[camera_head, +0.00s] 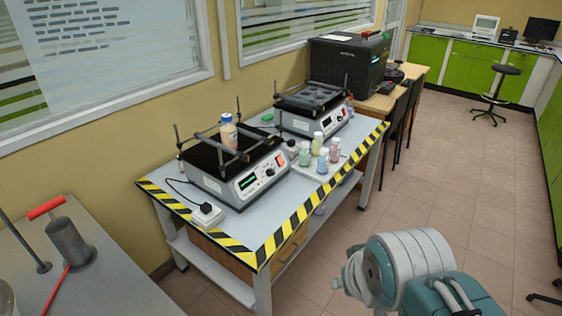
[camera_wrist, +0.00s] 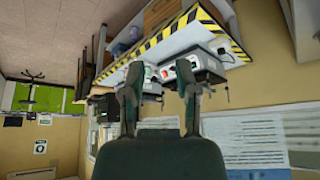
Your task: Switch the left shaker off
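The left shaker (camera_head: 222,172) stands on the near half of the striped table in the head view. Its front has a lit green display (camera_head: 248,181), a knob (camera_head: 269,172) and a red switch (camera_head: 280,160). A capped bottle (camera_head: 229,132) stands on its platform between the bars. The wrist view is upside down; there a shaker (camera_wrist: 207,72) shows beyond the fingers, partly hidden by one of them. My gripper (camera_wrist: 157,68) is open and empty, its two fingers wide apart, away from the table. Only my arm shows in the head view, at lower right.
The right shaker (camera_head: 310,115) stands farther back on the table (camera_head: 240,222). A tray (camera_head: 318,172) of several small bottles lies between the shakers' fronts. A white power socket (camera_head: 207,214) sits at the near corner. Floor (camera_head: 440,190) right of the table is clear.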

